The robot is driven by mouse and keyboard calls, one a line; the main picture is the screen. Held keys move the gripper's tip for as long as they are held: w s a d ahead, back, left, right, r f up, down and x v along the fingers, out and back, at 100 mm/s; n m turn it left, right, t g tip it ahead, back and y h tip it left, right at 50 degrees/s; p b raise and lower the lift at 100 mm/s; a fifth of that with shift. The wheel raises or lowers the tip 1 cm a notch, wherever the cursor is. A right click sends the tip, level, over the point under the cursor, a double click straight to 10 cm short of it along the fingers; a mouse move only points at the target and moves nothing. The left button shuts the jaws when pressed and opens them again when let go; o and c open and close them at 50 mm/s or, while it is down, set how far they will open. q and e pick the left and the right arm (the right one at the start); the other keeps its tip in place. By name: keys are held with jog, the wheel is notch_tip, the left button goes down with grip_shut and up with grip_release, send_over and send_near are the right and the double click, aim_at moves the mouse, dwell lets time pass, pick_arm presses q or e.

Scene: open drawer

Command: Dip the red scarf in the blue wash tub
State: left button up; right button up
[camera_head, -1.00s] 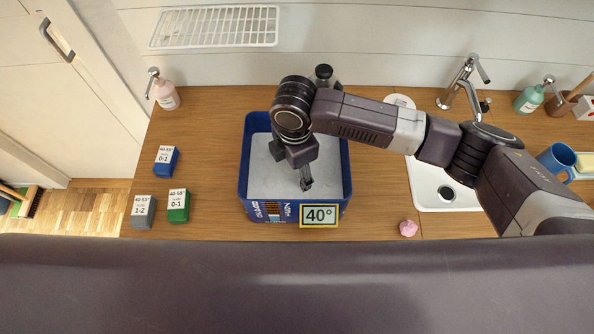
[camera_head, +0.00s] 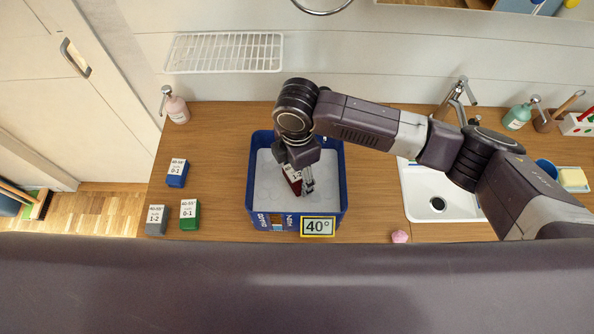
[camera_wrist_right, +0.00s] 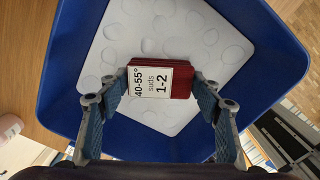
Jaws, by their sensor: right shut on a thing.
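The red scarf (camera_head: 294,180) is a small folded dark-red block with a white label reading 40-55°, suds, 1-2. My right gripper (camera_head: 304,186) is shut on it, within the outline of the blue wash tub (camera_head: 338,205). In the right wrist view the scarf (camera_wrist_right: 181,84) sits between the two fingertips (camera_wrist_right: 160,90), its label facing the camera. The tub (camera_wrist_right: 80,45) lies behind it, with pale, bubbly suds inside. I cannot tell whether the scarf touches the suds. A sign (camera_head: 318,227) on the tub's front reads 40°. My left gripper is out of view.
Blue (camera_head: 177,173), green (camera_head: 189,214) and grey (camera_head: 157,220) folded cloths with labels lie left of the tub. A sink (camera_head: 437,205) is on the right, under my right arm. A pink lump (camera_head: 399,236) lies near the front edge.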

notch_tip(320, 180, up, 12)
jog(key=shift+p, duration=0.35)
dwell(0.5)
